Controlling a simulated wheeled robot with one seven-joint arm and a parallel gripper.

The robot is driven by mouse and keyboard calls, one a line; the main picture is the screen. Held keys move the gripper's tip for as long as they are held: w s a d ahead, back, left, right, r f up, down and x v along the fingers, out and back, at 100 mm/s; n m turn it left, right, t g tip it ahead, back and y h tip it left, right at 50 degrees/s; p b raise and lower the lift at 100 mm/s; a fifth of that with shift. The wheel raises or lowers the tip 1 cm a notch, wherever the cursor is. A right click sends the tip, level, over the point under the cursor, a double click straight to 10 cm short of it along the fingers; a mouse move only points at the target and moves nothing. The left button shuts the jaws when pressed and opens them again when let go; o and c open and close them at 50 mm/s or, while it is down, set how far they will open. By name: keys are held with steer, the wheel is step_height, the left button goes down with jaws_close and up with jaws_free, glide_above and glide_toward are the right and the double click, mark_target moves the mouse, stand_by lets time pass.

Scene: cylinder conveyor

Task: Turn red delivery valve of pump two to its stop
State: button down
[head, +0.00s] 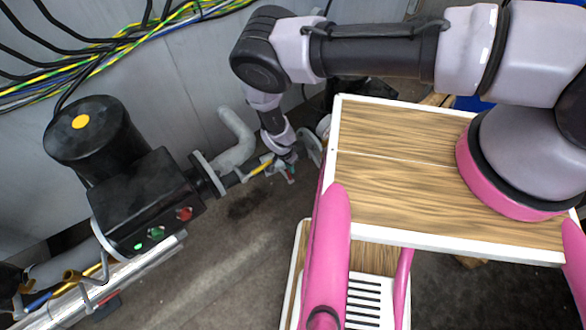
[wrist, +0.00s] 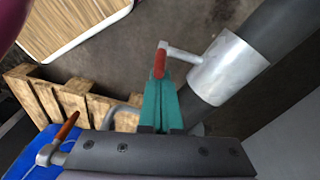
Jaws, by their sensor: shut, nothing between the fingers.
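In the wrist view, a valve with a short red handle (wrist: 160,62) on a grey lever sticks out from a silver collar (wrist: 228,70) on a dark pipe. My gripper (wrist: 157,84), with teal fingers, is shut and empty, its tips at the lower end of the red handle. I cannot tell whether they touch it. In the head view my gripper (head: 289,172) is low beside the pump's outlet pipe, and the valve there is mostly hidden by my wrist. The pump has a black motor (head: 97,135) and a black body (head: 150,190).
A second, orange-red handle (wrist: 68,125) shows at lower left in the wrist view, near a wooden pallet (wrist: 88,100). A yellow handle (head: 260,167) is left of my gripper. A grey pipe elbow (head: 236,140) rises behind. Cables (head: 110,45) run along the wall.

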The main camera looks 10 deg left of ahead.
steer(key=shift+s+a+f, duration=0.1)
steer(key=shift+s+a, duration=0.7)
steer(key=shift+s, duration=0.05)
